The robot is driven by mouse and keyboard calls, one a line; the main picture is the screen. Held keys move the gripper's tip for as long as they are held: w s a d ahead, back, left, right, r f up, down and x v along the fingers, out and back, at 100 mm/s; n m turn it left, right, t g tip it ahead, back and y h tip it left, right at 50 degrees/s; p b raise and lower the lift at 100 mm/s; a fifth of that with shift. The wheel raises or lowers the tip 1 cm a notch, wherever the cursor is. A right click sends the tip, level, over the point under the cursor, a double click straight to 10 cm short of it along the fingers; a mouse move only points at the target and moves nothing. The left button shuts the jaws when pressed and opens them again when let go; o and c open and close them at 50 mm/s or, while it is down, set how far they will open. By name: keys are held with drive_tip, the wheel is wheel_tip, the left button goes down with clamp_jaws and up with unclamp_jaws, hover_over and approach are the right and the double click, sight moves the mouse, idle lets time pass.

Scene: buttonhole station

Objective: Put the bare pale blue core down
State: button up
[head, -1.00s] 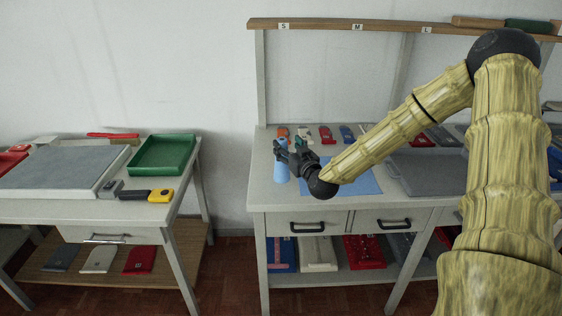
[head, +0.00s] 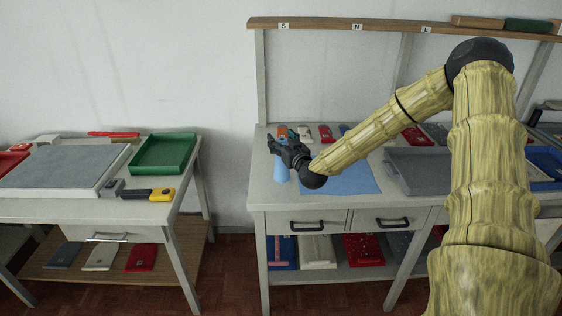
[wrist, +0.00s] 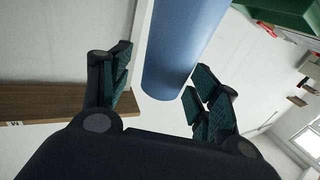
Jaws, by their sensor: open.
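The bare pale blue core (head: 281,173) stands upright on the left end of the grey workbench, left of a flat blue mat (head: 350,180). My gripper (head: 279,142) is open at the core's upper end and hides part of it in the head view. In the wrist view the core (wrist: 183,45) is a plain blue cylinder, its near end between the spread fingers (wrist: 160,75). Gaps show between the core and both fingers.
Several small coloured items, such as an orange one (head: 282,131), lie along the bench's back. A grey tray (head: 425,172) is to the right. A second table at left holds a green tray (head: 163,154) and a yellow item (head: 162,195). A shelf rail (head: 360,25) runs above.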

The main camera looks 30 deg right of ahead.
drive_tip(key=c, duration=1)
drive_tip(key=shift+c, duration=0.2)
drive_tip(key=shift+r, duration=0.1)
drive_tip(key=shift+r+b, duration=0.35)
drive_tip(key=shift+r, duration=0.45)
drive_tip(key=shift+s+r+b, duration=0.1)
drive_tip(key=shift+r+b, duration=0.25)
drive_tip(key=shift+r, duration=0.6)
drive_tip(key=s+r+b, duration=0.1)
drive_tip(key=s+b, duration=0.1)
drive_tip(key=s, duration=1.3)
drive_tip(key=shift+s+r, duration=0.15)
drive_tip(key=shift+s, duration=0.25)
